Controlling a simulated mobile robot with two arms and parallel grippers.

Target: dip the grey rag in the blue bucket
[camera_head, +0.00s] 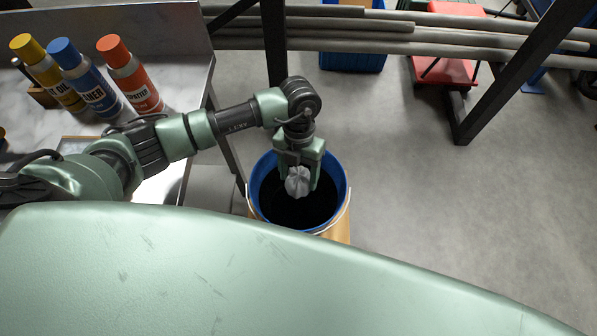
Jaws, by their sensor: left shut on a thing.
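The blue bucket (343,186) stands below the table's right end, with a wire handle and a dark inside. My left gripper (299,178) points down over the bucket's opening. It is shut on the grey rag (298,183), which is bunched up between the fingers. The rag shows against the dark inside of the bucket; I cannot tell whether it touches anything in there. My right gripper is not in view.
A metal table (193,98) at the left holds a yellow-capped can (48,72), a blue-capped can (85,78) and a red can (130,75). Dark frame legs and grey pipes (440,38) lie behind. A red seat (446,45) is at the back. The floor at right is clear.

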